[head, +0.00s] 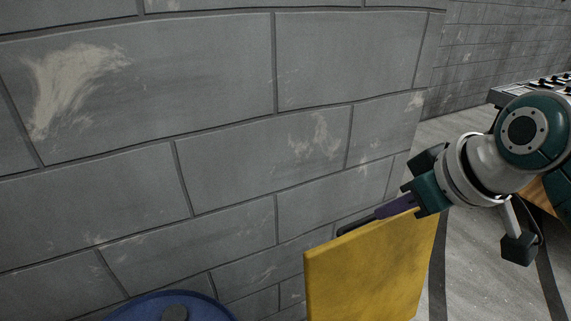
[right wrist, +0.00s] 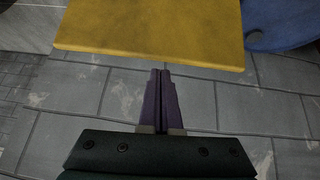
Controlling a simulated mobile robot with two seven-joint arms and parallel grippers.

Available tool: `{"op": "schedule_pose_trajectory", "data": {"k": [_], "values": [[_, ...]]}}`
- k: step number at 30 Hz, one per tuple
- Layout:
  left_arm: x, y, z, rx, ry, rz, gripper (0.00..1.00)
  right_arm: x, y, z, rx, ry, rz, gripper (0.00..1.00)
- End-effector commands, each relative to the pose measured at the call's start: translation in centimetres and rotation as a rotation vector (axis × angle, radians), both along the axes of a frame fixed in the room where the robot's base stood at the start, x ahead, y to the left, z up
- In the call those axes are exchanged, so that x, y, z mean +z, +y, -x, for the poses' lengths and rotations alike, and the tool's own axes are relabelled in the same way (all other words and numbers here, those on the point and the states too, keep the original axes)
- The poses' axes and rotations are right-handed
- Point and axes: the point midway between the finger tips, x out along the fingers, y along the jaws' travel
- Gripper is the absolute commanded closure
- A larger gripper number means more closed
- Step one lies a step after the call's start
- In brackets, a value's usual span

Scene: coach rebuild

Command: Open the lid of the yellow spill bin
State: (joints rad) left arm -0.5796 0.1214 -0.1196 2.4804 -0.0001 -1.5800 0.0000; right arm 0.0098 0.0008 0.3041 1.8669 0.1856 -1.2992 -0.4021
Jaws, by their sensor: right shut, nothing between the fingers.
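A flat yellow panel (head: 370,270), which looks like the lid of the spill bin, stands steeply raised near the wall at the lower right of the head view. The bin's body is not in view. My right gripper (head: 345,230) is shut and empty. Its purple fingers lie along the panel's top edge, on the wall side, partly hidden by the panel. In the right wrist view the yellow panel (right wrist: 150,28) spans the top, and the right fingertips (right wrist: 161,72) end just below its edge. I cannot tell whether they touch it. My left gripper is not in view.
A grey block wall (head: 220,120) runs close behind the panel. A blue drum (head: 150,308) stands at the bottom left, and it also shows in the right wrist view (right wrist: 280,22). Grey floor (head: 470,265) lies right of the panel. Equipment (head: 530,88) stands at the far right.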

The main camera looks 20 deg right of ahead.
Motion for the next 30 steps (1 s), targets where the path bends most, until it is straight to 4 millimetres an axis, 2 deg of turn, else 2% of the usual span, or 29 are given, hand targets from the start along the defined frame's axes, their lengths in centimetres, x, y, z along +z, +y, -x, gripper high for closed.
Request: {"op": "schedule_pose_trajectory", "data": {"k": [1,3,9,27,29,30], "values": [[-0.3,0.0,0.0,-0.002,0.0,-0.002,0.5,0.1,-0.4,-1.4,-0.008,-0.027,-0.017,1.0],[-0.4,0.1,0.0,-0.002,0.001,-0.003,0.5,0.3,-0.8,-2.9,-0.015,-0.058,-0.038,1.0],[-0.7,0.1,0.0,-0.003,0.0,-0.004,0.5,0.2,-1.2,-4.7,-0.018,-0.09,-0.058,1.0],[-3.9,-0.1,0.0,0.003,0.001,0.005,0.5,-7.0,-0.8,-10.4,-0.018,-0.088,-0.057,1.0],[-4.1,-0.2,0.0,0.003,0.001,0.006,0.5,-7.4,-0.7,-10.7,-0.017,-0.087,-0.056,1.0],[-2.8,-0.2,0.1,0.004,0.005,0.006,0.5,-6.7,-0.8,-9.7,-0.019,-0.084,-0.057,1.0]]}}
